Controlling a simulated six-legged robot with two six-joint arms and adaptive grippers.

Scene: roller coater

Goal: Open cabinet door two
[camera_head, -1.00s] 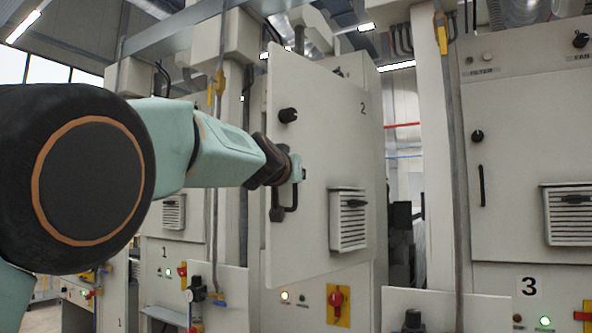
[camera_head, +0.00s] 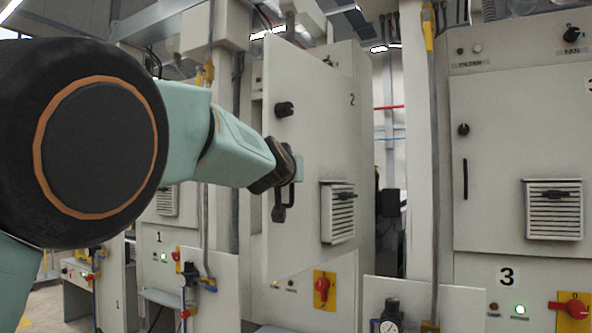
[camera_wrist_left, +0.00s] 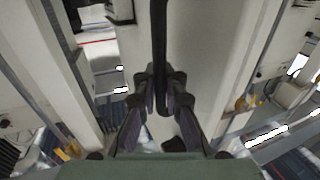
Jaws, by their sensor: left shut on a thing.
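Cabinet door two (camera_head: 312,150) is a pale grey panel marked "2". It stands ajar, with a gap at its left edge. It has a black knob (camera_head: 284,109), a vent and a black bar handle (camera_head: 291,196). My left gripper (camera_head: 285,205) is at the handle, its arm coming from the left. In the left wrist view, the fingers of my left gripper (camera_wrist_left: 161,105) are closed around the black handle (camera_wrist_left: 160,60). The wrist hides part of the handle in the head view. My right gripper is not in view.
Cabinet three (camera_head: 520,150) stands shut at the right, with its own handle (camera_head: 465,179) and vent. A grey post (camera_head: 418,150) stands between the cabinets. A low panel (camera_head: 455,300) with a gauge (camera_head: 389,325) is at front. A red switch (camera_head: 322,285) sits below door two.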

